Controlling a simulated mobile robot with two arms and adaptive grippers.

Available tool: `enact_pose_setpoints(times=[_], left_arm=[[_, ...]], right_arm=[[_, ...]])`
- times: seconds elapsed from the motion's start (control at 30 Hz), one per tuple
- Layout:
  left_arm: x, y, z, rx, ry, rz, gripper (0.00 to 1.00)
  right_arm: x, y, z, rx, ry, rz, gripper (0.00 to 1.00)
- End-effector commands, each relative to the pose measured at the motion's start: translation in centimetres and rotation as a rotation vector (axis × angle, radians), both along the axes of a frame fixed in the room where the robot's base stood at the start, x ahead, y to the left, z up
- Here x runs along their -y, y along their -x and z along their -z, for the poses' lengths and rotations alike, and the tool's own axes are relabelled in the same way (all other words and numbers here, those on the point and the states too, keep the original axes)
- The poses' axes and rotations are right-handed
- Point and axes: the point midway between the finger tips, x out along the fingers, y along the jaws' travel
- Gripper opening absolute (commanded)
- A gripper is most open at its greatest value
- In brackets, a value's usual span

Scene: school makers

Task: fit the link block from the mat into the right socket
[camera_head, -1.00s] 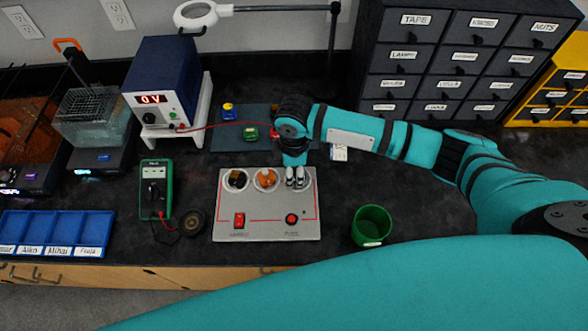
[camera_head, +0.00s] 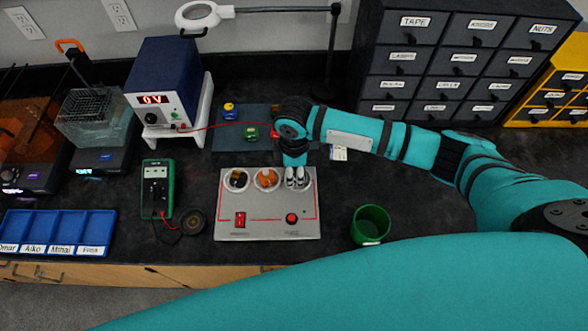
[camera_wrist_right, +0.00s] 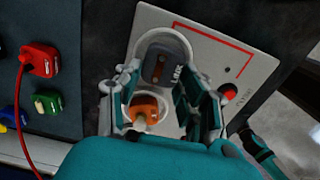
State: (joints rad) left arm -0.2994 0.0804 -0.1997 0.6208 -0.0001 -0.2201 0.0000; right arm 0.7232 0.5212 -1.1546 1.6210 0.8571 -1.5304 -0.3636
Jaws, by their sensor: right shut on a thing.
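The dark grey link block (camera_wrist_right: 166,58), lettered on one side, is between the fingertips of my right gripper (camera_wrist_right: 160,80) in the right wrist view. The gripper is shut on it. The block is over or in the right socket (camera_wrist_right: 150,40) of the grey panel (camera_head: 268,228); I cannot tell how deep it sits. In the head view my right gripper (camera_head: 297,179) points down at the right socket and hides the block. The middle socket holds an orange block (camera_head: 266,178), the left one a dark block (camera_head: 237,179). My left gripper is not in view.
Behind the panel, the dark mat (camera_head: 228,141) bears blue-yellow (camera_head: 229,111), green (camera_head: 251,132) and red (camera_wrist_right: 40,59) blocks. A red lead runs from the power supply (camera_head: 165,85) to the red block. A green cup (camera_head: 371,224) stands right, a multimeter (camera_head: 157,188) left.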

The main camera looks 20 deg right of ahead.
Motion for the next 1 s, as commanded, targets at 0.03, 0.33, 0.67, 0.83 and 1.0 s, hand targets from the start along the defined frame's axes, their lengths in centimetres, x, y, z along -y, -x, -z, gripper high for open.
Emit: enact_pose_setpoints(times=[0.03, 0.33, 0.67, 0.83, 1.0], left_arm=[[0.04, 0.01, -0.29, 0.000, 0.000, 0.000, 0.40], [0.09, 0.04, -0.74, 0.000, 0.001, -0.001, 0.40], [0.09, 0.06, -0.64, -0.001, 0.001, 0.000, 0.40], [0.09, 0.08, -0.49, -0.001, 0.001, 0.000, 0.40], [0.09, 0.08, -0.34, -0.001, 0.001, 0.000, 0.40]], right_arm=[[-0.01, 0.01, -0.14, 0.000, 0.000, 0.000, 0.14], [0.03, 0.02, -0.02, 0.000, 0.000, 0.000, 0.14], [0.01, 0.00, 0.10, 0.000, 0.000, 0.000, 0.14], [0.01, 0.01, 0.42, -0.001, 0.000, 0.000, 0.14], [0.00, 0.01, 0.76, -0.001, 0.000, -0.001, 0.14]])
